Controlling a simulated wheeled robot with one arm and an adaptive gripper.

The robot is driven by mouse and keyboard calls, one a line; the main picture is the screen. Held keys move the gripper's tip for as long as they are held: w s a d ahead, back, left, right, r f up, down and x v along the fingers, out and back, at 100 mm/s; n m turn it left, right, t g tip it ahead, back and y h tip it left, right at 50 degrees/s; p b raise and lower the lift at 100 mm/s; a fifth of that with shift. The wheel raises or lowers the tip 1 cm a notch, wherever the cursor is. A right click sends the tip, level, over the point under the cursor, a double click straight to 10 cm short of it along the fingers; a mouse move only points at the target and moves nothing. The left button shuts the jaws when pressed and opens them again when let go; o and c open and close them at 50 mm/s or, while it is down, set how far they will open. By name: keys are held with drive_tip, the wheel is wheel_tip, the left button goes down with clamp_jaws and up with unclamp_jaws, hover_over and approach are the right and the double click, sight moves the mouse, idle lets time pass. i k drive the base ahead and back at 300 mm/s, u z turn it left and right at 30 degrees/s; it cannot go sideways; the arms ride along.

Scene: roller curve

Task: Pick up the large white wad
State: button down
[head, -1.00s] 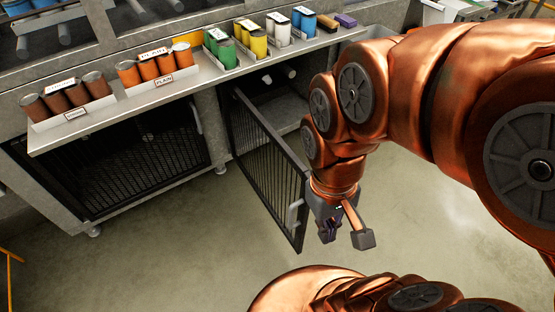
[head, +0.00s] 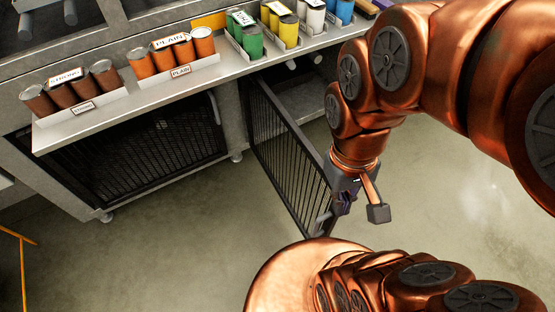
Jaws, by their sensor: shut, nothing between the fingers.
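My gripper (head: 358,203) is at the right of centre in the head view, pointing down beside the free edge of an open mesh cabinet door (head: 285,150). It is shut and empty. The door's pale handle (head: 322,222) is just left of and below it; I cannot tell whether they touch. Two small white pieces show in the cabinet opening under the counter, one on the left (head: 291,64) and one on the right (head: 316,58). I cannot tell whether either is the large white wad. My arm hides part of the cabinet's right side.
The counter (head: 85,127) carries brown, orange, green, yellow, white and blue cans in labelled trays. A closed mesh door (head: 150,150) is to the left. An orange frame (head: 22,262) stands at the lower left. The floor (head: 190,255) in front is clear.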

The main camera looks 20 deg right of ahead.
sight(290, 64)
drive_tip(key=k, duration=1)
drive_tip(key=z, duration=1.4)
drive_tip(key=i, duration=4.45)
drive_tip(key=u, duration=2.05)
